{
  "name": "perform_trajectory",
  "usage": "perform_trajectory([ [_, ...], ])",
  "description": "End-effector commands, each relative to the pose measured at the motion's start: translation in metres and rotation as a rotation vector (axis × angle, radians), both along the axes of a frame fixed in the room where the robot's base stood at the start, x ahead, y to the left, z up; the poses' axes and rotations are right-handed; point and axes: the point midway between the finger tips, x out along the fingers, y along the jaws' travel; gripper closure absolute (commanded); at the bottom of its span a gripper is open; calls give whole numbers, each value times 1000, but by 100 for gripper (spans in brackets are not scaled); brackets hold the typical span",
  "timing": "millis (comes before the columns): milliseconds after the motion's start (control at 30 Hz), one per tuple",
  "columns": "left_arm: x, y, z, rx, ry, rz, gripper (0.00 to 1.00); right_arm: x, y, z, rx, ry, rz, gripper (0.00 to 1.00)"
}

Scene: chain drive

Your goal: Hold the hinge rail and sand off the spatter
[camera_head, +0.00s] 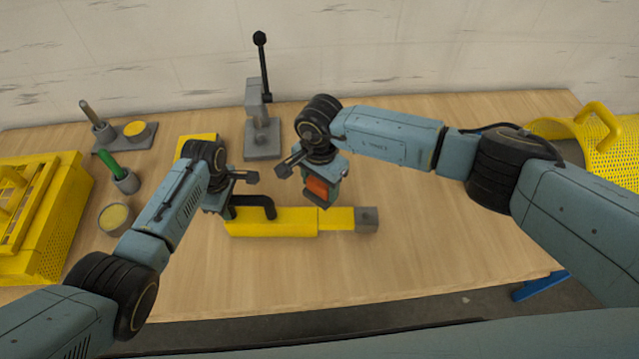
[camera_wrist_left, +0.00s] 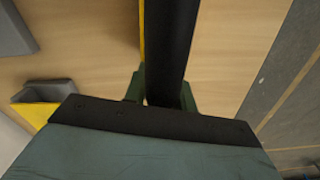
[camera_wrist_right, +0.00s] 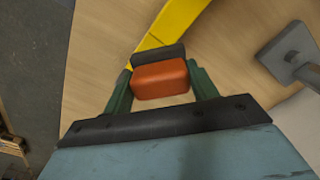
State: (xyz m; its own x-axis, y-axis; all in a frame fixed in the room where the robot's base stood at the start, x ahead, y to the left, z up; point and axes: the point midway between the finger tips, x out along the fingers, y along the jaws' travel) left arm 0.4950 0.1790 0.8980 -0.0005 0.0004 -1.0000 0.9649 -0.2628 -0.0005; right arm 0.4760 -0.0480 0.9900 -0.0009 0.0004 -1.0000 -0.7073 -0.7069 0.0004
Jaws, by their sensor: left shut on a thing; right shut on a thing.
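The hinge rail, as I take it, is a long yellow bar (camera_head: 275,222) lying across the middle of the table, with a grey block at its right end. It has a black handle (camera_head: 250,201) on its left part. My left gripper (camera_head: 232,204) is shut on this handle, which runs between the fingers in the left wrist view (camera_wrist_left: 172,50). My right gripper (camera_head: 318,190) is shut on an orange block (camera_head: 318,188) with a dark edge, also in the right wrist view (camera_wrist_right: 160,78). It appears above the bar, apart from it. I cannot make out any spatter.
A grey lever press (camera_head: 262,135) stands behind the bar. A yellow perforated container (camera_head: 605,135) is at right. The front table is clear.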

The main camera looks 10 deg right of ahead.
Motion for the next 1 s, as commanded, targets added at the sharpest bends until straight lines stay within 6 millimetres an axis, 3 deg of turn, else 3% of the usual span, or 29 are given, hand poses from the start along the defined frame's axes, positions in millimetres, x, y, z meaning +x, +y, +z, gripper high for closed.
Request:
perform_trajectory([
  [233, -1, -1, 0, 0, 2, -3, 100, 0, 0, 0, 1, -1, 0, 68],
  [267, -1, -1, 0, 0, 2, -3, 70, 0, 0, 0, 1, -1, 0, 68],
  [433, -1, -1, 0, -1, 1, -2, 48, 0, 0, 0, 1, -1, 0, 68],
  [767, 0, 0, 2, -1, 0, -1, 48, 0, 0, 0, 1, -1, 0, 68],
  [1000, 0, -1, 30, -2, -3, -1, 48, 0, 0, 0, 1, -1, 0, 68],
])
